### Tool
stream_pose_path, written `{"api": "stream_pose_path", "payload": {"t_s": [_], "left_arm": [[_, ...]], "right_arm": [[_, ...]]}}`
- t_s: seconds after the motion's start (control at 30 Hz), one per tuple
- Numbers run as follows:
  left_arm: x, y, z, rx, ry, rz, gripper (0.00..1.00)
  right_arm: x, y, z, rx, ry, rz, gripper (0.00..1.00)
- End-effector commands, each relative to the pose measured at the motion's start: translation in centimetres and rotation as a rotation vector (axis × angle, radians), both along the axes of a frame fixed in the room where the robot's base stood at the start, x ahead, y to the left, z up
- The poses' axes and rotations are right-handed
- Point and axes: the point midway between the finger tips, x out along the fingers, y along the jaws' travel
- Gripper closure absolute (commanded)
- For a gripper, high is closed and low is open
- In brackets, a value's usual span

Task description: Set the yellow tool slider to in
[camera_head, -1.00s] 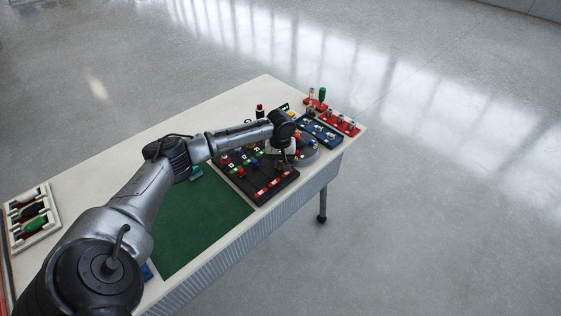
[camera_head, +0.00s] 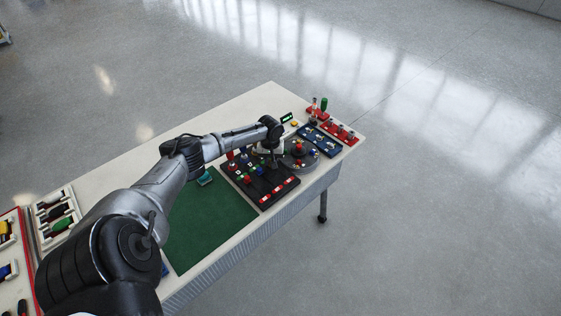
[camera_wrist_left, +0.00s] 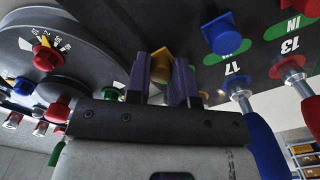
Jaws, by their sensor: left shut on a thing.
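The black tool panel (camera_head: 262,192) lies on the table with several coloured knobs on it. My left gripper (camera_head: 271,161) reaches down over its far right part in the head view, and its fingers are too small there to make out. In the left wrist view the two dark purple fingers of my left gripper (camera_wrist_left: 163,76) stand on either side of a yellow slider knob (camera_wrist_left: 160,65) and are shut on it. The knob's track and label are hidden behind the fingers. A blue knob (camera_wrist_left: 221,35) sits beside it by a green IN label numbered 17. My right gripper is not in view.
A round grey dial unit (camera_head: 299,153) stands right of the panel. Blue (camera_head: 322,142) and red (camera_head: 340,131) racks stand further right. A green mat (camera_head: 210,222) lies to the left. Blue (camera_wrist_left: 238,125) and red (camera_wrist_left: 312,112) tool handles hang close to the gripper.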

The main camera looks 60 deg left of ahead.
Motion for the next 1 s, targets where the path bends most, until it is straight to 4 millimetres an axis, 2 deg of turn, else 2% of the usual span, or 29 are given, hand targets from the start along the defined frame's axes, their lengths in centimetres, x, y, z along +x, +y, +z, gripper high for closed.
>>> {"api": "stream_pose_path", "payload": {"t_s": [0.37,0.4,0.63,0.87,1.0], "left_arm": [[-0.2,0.5,-0.2,0.003,0.001,0.000,1.00],[-0.2,0.5,-0.2,0.003,0.002,0.000,0.74],[-0.2,0.4,-0.1,0.001,0.000,0.000,0.52],[-0.1,0.4,0.0,0.000,0.000,-0.001,0.52],[-0.1,0.4,0.9,0.000,0.000,-0.001,0.52]], "right_arm": [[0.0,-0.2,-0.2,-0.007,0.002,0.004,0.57],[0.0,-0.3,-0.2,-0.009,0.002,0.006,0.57],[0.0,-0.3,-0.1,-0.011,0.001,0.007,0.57],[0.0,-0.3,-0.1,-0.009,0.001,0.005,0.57],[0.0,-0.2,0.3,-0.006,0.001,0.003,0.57]]}}
